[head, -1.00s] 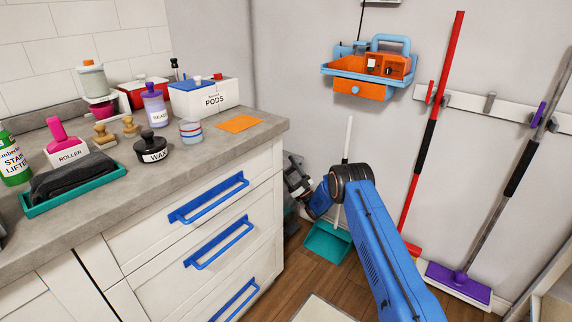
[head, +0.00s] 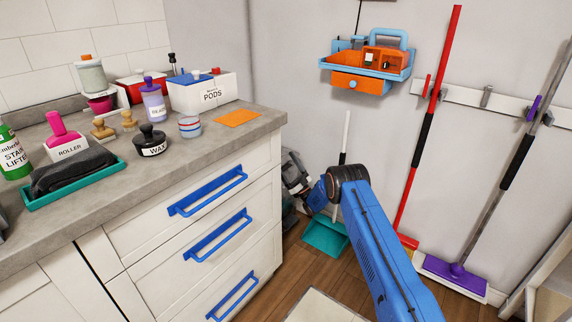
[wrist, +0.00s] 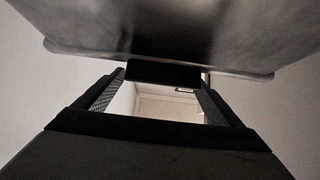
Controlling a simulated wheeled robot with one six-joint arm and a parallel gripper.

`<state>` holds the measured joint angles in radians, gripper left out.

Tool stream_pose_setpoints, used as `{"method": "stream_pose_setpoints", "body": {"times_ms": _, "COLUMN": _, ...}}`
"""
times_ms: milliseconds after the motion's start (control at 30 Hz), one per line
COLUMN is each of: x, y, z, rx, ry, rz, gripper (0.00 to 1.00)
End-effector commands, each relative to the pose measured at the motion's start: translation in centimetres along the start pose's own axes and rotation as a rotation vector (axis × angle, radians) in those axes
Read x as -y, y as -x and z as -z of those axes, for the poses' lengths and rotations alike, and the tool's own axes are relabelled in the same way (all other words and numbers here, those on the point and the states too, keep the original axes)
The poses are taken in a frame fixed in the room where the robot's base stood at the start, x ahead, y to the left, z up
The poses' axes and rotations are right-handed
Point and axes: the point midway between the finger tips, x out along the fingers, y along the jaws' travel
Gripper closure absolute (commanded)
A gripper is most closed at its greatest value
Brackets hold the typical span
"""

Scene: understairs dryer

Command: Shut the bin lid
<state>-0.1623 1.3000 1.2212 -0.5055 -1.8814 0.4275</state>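A broad, smooth grey metallic panel (wrist: 160,30) with rounded corners fills the top of the wrist view; it looks like the bin lid, seen from very close. A dark block (wrist: 163,73) sits at its near edge. My gripper (wrist: 160,98) is open below the panel, its two fingers spread on either side of a bright gap. I cannot tell whether the fingers touch the block. In the head view my gripper (head: 295,175) is partly hidden beyond the drawer unit's right corner. The bin itself cannot be made out clearly there.
The drawer unit (head: 205,245) with blue handles stands left of my arm. A teal dustpan (head: 326,236) stands on the floor by the wall. A red-handled broom (head: 430,120) and a purple mop (head: 457,272) are at right. An orange caddy (head: 366,68) hangs above.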

Motion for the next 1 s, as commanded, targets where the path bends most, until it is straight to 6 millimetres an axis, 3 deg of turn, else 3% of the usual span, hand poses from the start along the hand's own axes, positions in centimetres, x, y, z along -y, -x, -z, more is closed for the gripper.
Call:
{"method": "stream_pose_setpoints", "body": {"times_ms": 267, "x": 0.0, "y": 0.8, "z": 0.0, "rx": 0.000, "ry": 0.000, "rz": 0.000, "gripper": 0.11}}
{"method": "stream_pose_setpoints", "body": {"times_ms": 700, "x": -0.1, "y": 6.8, "z": 0.0, "rx": 0.001, "ry": 0.001, "rz": -0.002, "gripper": 0.11}}
{"method": "stream_pose_setpoints", "body": {"times_ms": 1000, "x": 0.0, "y": 7.6, "z": 0.0, "rx": 0.000, "ry": 0.000, "rz": 0.000, "gripper": 0.11}}
